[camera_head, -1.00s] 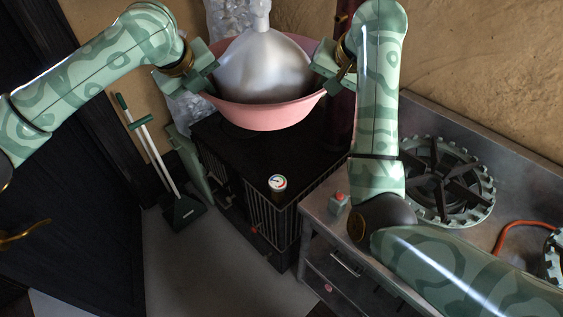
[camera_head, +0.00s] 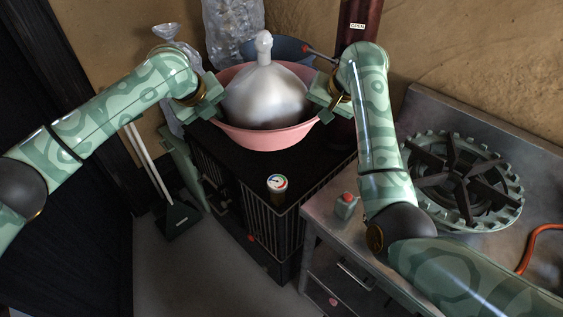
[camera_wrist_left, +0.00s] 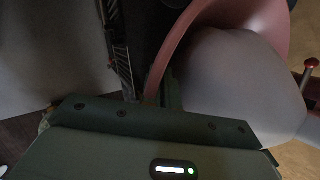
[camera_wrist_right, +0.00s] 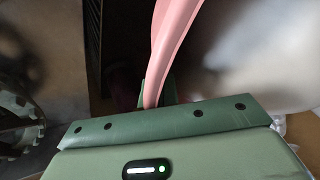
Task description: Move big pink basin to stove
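The big pink basin (camera_head: 265,138) is upright over the back part of a black stove-like box (camera_head: 310,172) with a gauge on its top; I cannot tell whether it touches the top. A shiny silver-white, domed thing with a knob (camera_head: 264,92) fills the basin. My left gripper (camera_head: 214,110) is shut on the basin's left rim; the rim (camera_wrist_left: 170,50) runs between its fingers in the left wrist view. My right gripper (camera_head: 321,108) is shut on the right rim, also seen in the right wrist view (camera_wrist_right: 165,60). The basin hides the back of the box's top.
A dark red pipe (camera_head: 358,30) with an OPEN label rises behind the box. A metal counter (camera_head: 335,215) with a round burner (camera_head: 458,178) stands at right. A blue basin (camera_head: 285,48) and clear wrapping (camera_head: 232,35) are behind. A dustpan (camera_head: 178,218) stands at left.

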